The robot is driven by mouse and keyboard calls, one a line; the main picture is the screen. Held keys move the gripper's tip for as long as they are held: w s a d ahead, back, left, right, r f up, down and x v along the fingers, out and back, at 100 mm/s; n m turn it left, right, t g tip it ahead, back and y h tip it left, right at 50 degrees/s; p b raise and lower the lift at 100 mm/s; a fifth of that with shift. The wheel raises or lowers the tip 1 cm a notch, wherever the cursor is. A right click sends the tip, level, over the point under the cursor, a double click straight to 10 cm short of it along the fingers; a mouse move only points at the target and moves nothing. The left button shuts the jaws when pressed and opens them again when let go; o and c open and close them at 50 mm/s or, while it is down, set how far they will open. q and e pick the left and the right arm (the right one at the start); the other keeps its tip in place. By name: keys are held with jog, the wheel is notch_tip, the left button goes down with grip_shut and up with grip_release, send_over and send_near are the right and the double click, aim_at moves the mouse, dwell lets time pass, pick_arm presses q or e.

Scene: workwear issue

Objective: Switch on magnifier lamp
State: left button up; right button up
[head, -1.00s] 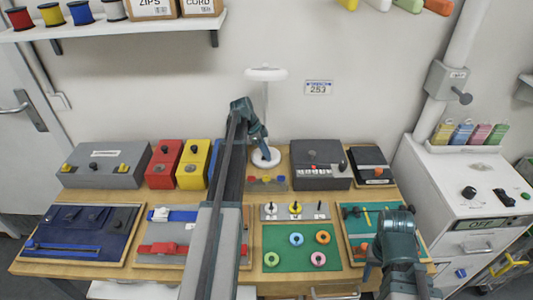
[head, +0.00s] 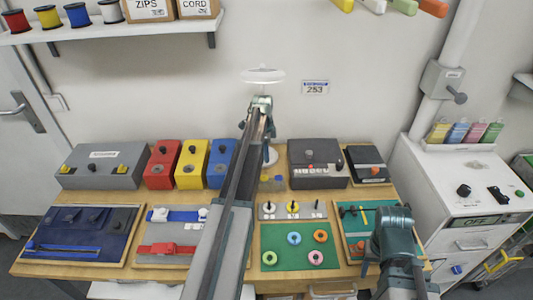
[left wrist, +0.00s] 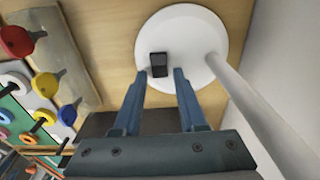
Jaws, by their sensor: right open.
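The white magnifier lamp stands at the back of the bench, its pale ring head (head: 263,77) raised in front of the wall. Its round white base (left wrist: 205,30) fills the upper middle of the left wrist view, with the pole at the right. A small dark switch (left wrist: 160,65) sits on the base. My left gripper (left wrist: 160,72) is open and empty, its two blue fingertips apart on either side of the switch's near edge. Contact cannot be told. In the head view my left arm partly hides the base. My right gripper (head: 372,262) is open over the bench's front right.
A grey box (head: 103,165) and red, yellow and blue boxes stand at the back left. A dark grey box (head: 318,178) is right of the lamp base. A green ring board (head: 295,244) lies in front. A white cabinet (head: 465,180) stands at the right.

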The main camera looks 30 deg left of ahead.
pick_arm(q)
jog(key=shift+o, duration=0.6)
jog(key=shift+r+p, duration=0.85)
jog(key=shift+p, duration=0.05)
notch_tip(320, 180, up, 2)
jog(key=shift+r+p, duration=0.1)
jog(key=shift+p, duration=1)
jog(key=s+d+r+p, duration=0.1)
jog(key=s+d, duration=0.7)
jog(key=s, duration=0.5)
jog(key=shift+s+d, duration=0.2)
jog(key=shift+s, duration=0.15)
